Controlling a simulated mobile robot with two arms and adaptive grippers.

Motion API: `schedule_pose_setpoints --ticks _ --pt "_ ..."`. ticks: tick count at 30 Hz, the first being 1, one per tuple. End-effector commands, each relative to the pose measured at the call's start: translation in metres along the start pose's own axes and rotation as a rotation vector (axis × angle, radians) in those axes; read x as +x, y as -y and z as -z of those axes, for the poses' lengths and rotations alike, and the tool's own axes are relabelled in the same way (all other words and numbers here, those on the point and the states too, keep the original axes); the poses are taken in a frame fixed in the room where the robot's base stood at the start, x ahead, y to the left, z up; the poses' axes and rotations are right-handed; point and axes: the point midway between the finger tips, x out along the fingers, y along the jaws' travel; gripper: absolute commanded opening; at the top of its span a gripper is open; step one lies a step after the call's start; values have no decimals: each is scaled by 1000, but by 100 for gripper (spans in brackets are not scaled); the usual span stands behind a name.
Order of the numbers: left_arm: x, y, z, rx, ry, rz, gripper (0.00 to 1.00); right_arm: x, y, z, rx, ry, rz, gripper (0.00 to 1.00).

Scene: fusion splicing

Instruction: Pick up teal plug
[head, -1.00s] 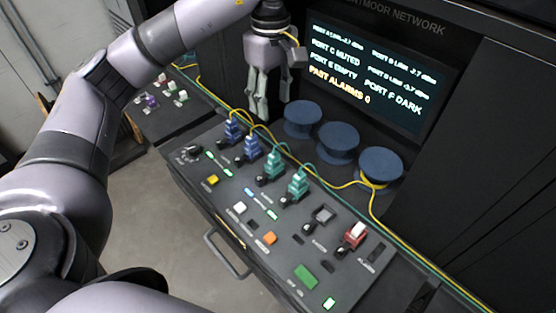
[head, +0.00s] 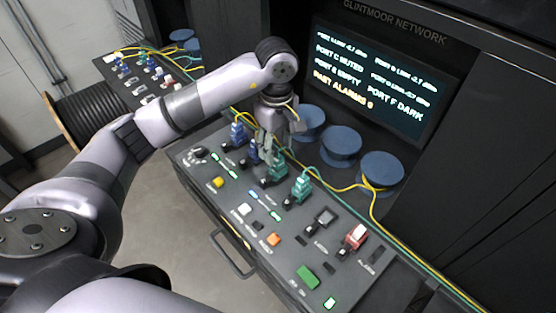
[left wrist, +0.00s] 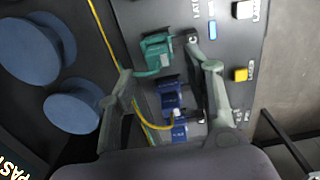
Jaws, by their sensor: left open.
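Two teal plugs stand in the sloped black panel: one (head: 276,171) right by my left gripper, another (head: 301,188) to its right. My left gripper (head: 267,152) is open and points down above the row of plugs. In the left wrist view the fingers (left wrist: 168,70) are spread, with one teal plug (left wrist: 156,54) between and just beyond the fingertips. Nothing is held. Two blue plugs (head: 239,135) stand to the left in the head view; they also show between the fingers in the left wrist view (left wrist: 170,95). My right gripper does not show.
Blue round spools (head: 340,140) stand behind the plugs, with yellow and teal cables running along the panel's back. A screen (head: 375,80) rises behind. A red-and-white plug (head: 355,237), switches and an orange button (head: 274,239) sit on the panel. Its front handle (head: 232,257) juts out.

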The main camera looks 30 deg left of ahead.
Motion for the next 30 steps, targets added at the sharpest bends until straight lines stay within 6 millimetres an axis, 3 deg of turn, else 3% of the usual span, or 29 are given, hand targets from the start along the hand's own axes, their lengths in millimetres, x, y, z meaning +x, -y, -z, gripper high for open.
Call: schedule_pose_setpoints --ticks 6,10,19,30 --pt "25 0 -4 -1 3 6 47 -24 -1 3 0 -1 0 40" --pt "42 -1 -3 0 1 4 47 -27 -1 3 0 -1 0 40" --pt "47 -1 -3 0 -1 0 46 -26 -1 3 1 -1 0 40" --pt "47 -1 -3 0 -1 1 21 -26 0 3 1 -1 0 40"
